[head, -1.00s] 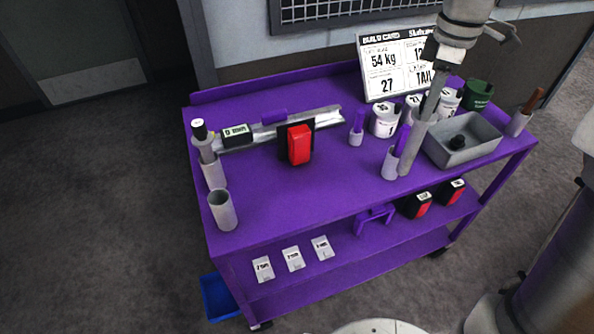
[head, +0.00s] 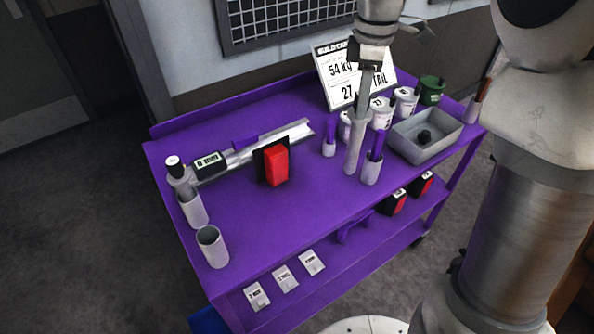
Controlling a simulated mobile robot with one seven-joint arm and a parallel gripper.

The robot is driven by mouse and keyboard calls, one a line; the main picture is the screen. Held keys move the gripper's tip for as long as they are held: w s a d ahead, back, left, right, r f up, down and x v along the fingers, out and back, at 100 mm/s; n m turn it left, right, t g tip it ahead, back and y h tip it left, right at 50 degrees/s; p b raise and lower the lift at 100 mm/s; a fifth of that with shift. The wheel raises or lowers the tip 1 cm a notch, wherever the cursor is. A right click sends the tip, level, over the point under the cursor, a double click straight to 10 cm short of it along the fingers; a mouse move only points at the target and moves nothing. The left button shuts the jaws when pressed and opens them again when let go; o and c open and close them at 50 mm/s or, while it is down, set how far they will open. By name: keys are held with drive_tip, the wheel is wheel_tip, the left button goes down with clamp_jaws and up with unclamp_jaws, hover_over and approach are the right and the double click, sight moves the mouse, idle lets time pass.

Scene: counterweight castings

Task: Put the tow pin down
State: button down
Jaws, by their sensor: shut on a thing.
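My gripper (head: 368,66) is above the back right part of the purple cart (head: 265,205), pointing down. It is shut on the tow pin (head: 355,145), a grey rod with a thicker lower part, hanging almost upright. The pin's lower end shows over the cart top, between two small grey cups with purple pegs, the left cup (head: 329,149) and the right cup (head: 371,174). I cannot tell whether the pin touches the cart top. The pin partly hides a white tin behind it.
A grey tray (head: 405,147) with a black knob stands right of the pin. White tins (head: 382,113), a green mug (head: 432,91) and a build card (head: 335,82) are behind. A red and black block (head: 276,167) stands left. The cart's front middle is clear.

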drive_tip(key=s+a+f, duration=0.3)
drive_tip(key=a+f, duration=0.7)
drive_tip(key=a, duration=0.1)
drive_tip(key=shift+s+f, duration=0.35)
drive_tip(key=shift+f, duration=0.1)
drive_tip(key=c, duration=0.5)
unclamp_jaws()
drive_tip(key=shift+s+d+f, duration=0.1)
drive_tip(key=shift+r, duration=6.2)
